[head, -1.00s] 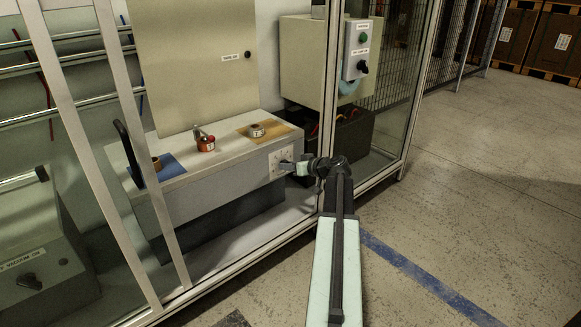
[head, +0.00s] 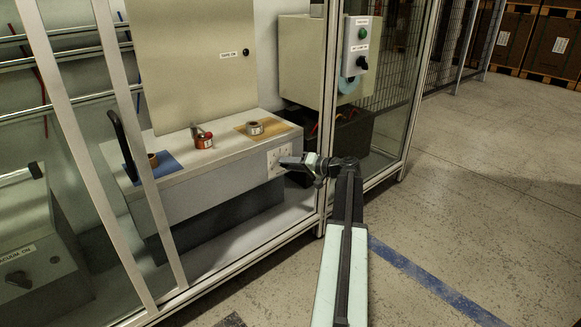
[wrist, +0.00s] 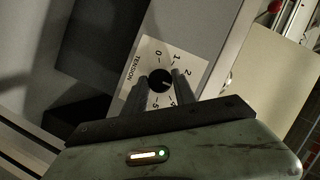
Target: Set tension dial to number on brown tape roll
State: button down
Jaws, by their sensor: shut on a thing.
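The tension dial is a black round knob (wrist: 159,79) on a white plate marked TENSION, with numbers around it; 0, 1, 2 and 5 are readable. My gripper (wrist: 160,89) is shut on the knob, one finger on each side. Its pointer is too unclear to read. In the head view my gripper (head: 283,162) is at the white plate (head: 274,157) on the bench's end face. A brown tape roll (head: 153,160) lies on a blue mat, partly behind a frame post. A paler roll (head: 254,128) lies on a tan mat. No number is legible on either.
A red tape dispenser (head: 203,139) stands between the mats on the bench (head: 205,160). A glass-panelled metal frame (head: 327,130) stands close to my arm. A control box (head: 357,47) is above right. The floor (head: 460,190) at right is clear.

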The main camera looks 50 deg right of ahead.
jog(key=shift+d, duration=0.1)
dwell(0.5)
jog(key=c, duration=1)
grip_release()
jog(key=p+v, duration=0.1)
jog(key=v, duration=0.7)
